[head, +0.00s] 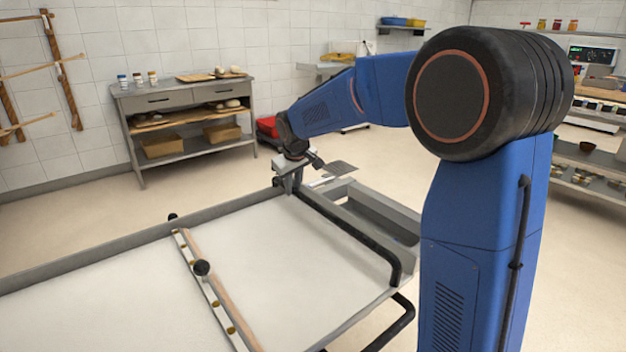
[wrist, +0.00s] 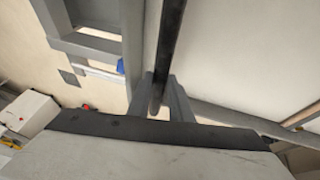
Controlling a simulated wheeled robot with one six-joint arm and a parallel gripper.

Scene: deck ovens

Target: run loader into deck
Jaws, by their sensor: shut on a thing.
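The loader (head: 285,250) is a long, flat frame with a pale belt surface and grey side rails, filling the lower left of the head view. A black handle bar (head: 345,236) runs along its near end. My gripper (head: 291,182) is at the far corner of that end, shut on the handle bar. In the wrist view, the two grey fingers of my gripper (wrist: 160,105) close around the black bar (wrist: 170,45). No deck opening shows in either view.
A grey bench (head: 185,95) with bread and boxes stands against the tiled back wall. A red crate (head: 267,127) sits on the floor behind my gripper. Shelves (head: 590,165) stand at the right. Open floor (head: 80,222) lies between the loader and the bench.

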